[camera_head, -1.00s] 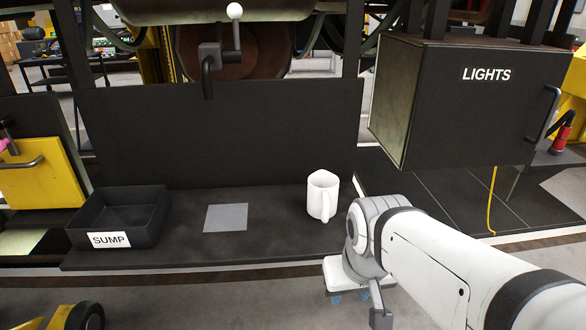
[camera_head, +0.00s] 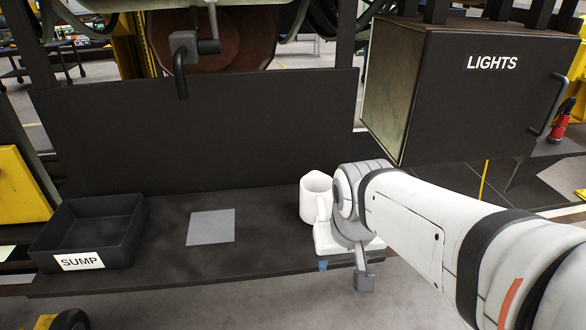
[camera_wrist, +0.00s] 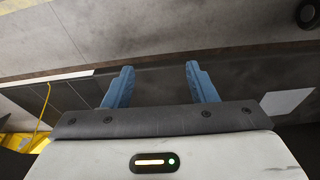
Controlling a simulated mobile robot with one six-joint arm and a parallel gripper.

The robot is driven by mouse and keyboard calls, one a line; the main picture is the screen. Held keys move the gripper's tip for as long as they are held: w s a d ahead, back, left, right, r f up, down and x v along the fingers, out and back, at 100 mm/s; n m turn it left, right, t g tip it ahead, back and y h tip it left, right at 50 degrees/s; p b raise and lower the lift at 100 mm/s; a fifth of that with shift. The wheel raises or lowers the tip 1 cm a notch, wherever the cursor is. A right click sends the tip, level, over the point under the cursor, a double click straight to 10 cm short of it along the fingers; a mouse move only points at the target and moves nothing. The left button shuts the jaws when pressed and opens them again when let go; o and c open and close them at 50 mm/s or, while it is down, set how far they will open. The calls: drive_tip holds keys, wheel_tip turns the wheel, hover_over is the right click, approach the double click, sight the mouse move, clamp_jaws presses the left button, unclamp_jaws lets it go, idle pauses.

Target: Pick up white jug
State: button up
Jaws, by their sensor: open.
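The white jug (camera_head: 314,194) stands upright at the right end of the dark shelf (camera_head: 262,225) in the head view. Its handle faces me, and its lower right part is partly hidden by my arm. My gripper (camera_head: 336,263) is low at the shelf's front edge, just in front of the jug, mostly hidden behind my wrist. In the wrist view my gripper (camera_wrist: 160,68) shows two blue fingers spread apart with nothing between them. The jug does not show in the wrist view.
A grey square (camera_head: 211,227) lies mid-shelf, and a black SUMP tray (camera_head: 118,255) stands at the left. A dark panel (camera_head: 200,135) backs the shelf. The LIGHTS box (camera_head: 465,95) overhangs at the right. A crank (camera_head: 182,55) hangs above.

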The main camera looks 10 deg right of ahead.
sight(316, 197)
drive_tip(key=o, duration=0.9)
drive_tip(key=w+r+m, duration=0.1)
drive_tip(key=w+r, duration=0.1)
drive_tip(key=w, duration=0.3)
drive_tip(key=w+a+r+m+h+p, duration=0.1)
drive_tip(key=w+m, duration=0.1)
drive_tip(key=w, duration=0.4)
drive_tip(key=w+r+m+t, duration=0.1)
drive_tip(key=w+r, duration=0.1)
drive_tip(key=w, duration=0.3)
drive_tip(key=shift+w+a+r+m+h, duration=0.3)
drive_tip(key=shift+w+a+m+h, duration=0.1)
drive_tip(key=shift+c, duration=0.2)
drive_tip(key=shift+p+x, duration=0.6)
drive_tip(key=shift+x, duration=3.2)
